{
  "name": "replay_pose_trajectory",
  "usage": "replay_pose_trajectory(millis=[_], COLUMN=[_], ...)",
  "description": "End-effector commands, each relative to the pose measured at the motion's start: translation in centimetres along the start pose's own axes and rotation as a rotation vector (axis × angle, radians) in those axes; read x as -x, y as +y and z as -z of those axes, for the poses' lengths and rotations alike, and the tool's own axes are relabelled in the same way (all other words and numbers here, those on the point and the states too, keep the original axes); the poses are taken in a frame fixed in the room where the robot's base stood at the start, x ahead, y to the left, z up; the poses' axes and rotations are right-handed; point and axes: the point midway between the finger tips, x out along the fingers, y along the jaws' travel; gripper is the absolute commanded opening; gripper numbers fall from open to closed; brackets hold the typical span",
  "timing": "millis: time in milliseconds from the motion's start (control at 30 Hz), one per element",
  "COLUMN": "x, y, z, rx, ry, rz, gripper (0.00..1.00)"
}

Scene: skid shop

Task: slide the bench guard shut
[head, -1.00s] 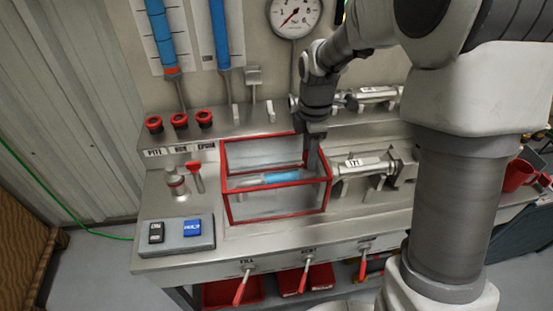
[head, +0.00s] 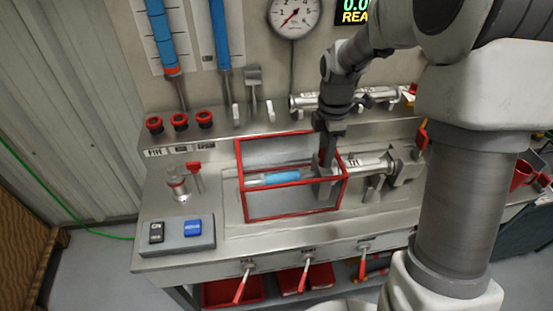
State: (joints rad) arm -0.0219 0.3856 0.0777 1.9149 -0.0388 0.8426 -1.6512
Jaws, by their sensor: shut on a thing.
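The bench guard (head: 295,184) is a clear box with a red frame on the metal bench top. It stands around the left part of a tube with a blue band (head: 282,177). The right end of the guard reaches over the left end of a labelled metal cylinder (head: 368,165). My gripper (head: 327,170) points down at the guard's right end and is shut on the guard. The fingertips and the exact part they hold are hard to make out.
A switch box (head: 176,234) with black and blue switches sits at the front left. A red-handled valve (head: 177,184) stands left of the guard, with bare bench between. A clamp block (head: 405,163) stands to the right. Red levers hang along the front edge.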

Motion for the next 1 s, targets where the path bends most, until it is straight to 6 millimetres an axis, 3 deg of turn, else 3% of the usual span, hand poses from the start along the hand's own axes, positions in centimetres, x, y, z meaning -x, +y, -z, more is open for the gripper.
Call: replay_pose_trajectory(millis=[200, 667, 1000], x=[0.1, 0.1, 0.1], y=[0.0, 0.0, 0.0], z=[-1.5, -2.0, -4.3], rx=[-0.002, -0.002, -0.002], ry=[-0.001, -0.001, -0.001], rz=[-0.001, -0.001, -0.001], gripper=[0.11, 0.11, 0.11])
